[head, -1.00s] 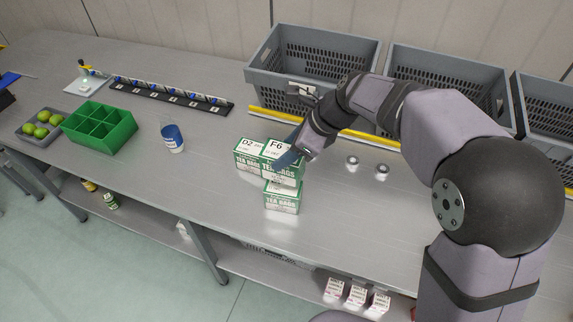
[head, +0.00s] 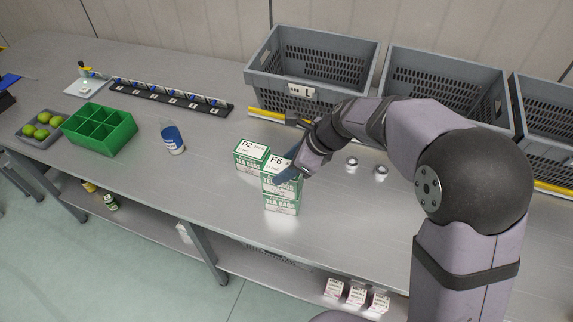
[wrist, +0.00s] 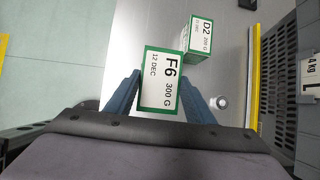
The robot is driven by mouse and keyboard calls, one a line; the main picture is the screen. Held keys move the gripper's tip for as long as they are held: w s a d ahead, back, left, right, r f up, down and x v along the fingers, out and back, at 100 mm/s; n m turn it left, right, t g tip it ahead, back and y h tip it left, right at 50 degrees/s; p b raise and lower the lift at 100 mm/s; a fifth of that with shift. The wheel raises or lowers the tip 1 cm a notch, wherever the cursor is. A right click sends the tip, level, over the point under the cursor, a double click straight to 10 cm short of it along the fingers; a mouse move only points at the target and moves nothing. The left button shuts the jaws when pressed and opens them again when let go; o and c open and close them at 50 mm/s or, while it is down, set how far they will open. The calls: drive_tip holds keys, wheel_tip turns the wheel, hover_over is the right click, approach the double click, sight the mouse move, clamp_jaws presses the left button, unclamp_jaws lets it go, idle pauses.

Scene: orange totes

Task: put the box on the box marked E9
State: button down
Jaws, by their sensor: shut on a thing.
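My gripper (wrist: 160,95) is shut on a green and white tea box marked F6 (head: 279,162), with one blue finger on each side in the wrist view. The F6 box (wrist: 160,80) is upright, label up. In the head view it sits directly above another tea bags box (head: 281,205), and I cannot tell whether it rests on it or hangs just over it. That lower box's top label is hidden. A box marked D2 (head: 250,155) stands beside them at the back left, also in the wrist view (wrist: 205,36). No E9 marking shows.
Grey crates (head: 312,75) line the back behind a yellow strip (head: 262,114). Two small metal cylinders (head: 352,164) stand right of my gripper. A blue and white bottle (head: 172,138) and a green divided bin (head: 100,131) are left. The table front left of the boxes is clear.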

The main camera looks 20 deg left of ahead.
drive_tip(key=shift+f, duration=0.1)
drive_tip(key=c, duration=0.8)
unclamp_jaws()
drive_tip(key=shift+r, duration=0.2)
drive_tip(key=b+v, duration=0.1)
drive_tip(key=v, duration=1.1)
drive_tip(key=shift+b, duration=0.3)
